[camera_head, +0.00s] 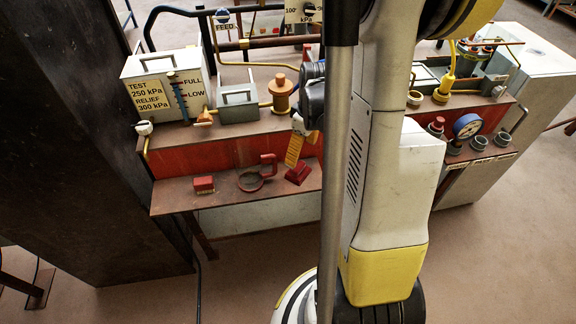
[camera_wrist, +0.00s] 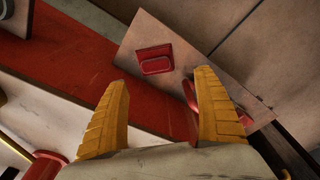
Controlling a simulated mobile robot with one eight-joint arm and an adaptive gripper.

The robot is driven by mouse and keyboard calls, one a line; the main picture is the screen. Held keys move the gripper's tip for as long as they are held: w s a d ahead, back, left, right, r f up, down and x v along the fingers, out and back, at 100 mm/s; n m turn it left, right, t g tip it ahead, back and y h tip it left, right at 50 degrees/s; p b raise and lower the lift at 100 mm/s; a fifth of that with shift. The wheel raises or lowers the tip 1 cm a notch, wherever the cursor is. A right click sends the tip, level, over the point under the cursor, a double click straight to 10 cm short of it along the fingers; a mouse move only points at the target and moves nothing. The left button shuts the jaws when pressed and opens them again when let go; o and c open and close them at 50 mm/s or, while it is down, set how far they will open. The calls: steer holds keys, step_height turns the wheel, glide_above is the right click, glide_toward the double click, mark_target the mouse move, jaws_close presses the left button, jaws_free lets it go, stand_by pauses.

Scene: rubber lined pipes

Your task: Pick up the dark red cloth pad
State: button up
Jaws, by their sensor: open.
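A dark red pad-like piece (camera_wrist: 155,62) lies on the brown lower shelf, near its end, in the wrist view. It looks like the dark red piece (camera_head: 299,174) at the shelf's right end in the head view; its cloth texture cannot be made out. My gripper (camera_wrist: 160,82) has its yellow fingers spread apart with nothing held between them. In the wrist view the pad shows beyond the gap between the fingertips, apart from both. In the head view one yellow finger of my gripper (camera_head: 294,150) shows above and just left of the pad; my arm hides the rest.
A smaller red block (camera_head: 203,184) and a dark ring (camera_head: 250,181) with a red handle (camera_head: 268,164) lie left on the same shelf (camera_head: 225,201). The red riser (camera_head: 225,152) rises behind it. Gauges, valves and pipes crowd the upper bench.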

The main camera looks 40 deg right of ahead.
mark_target(299, 166)
steer(key=f+b, duration=0.1)
steer(key=f, duration=0.2)
steer(key=w+f+b, duration=0.1)
steer(key=f+b, duration=0.1)
steer(key=f, duration=0.1)
steer(key=f+b, duration=0.1)
steer(key=f, duration=0.2)
steer(key=shift+w+d+f, duration=0.25)
steer(key=shift+d+f, duration=0.05)
steer(key=shift+r, duration=0.1)
steer(key=c, duration=1.4)
steer(key=shift+o, duration=0.2)
step_height(299, 166, up, 10)
steer(key=p, duration=0.4)
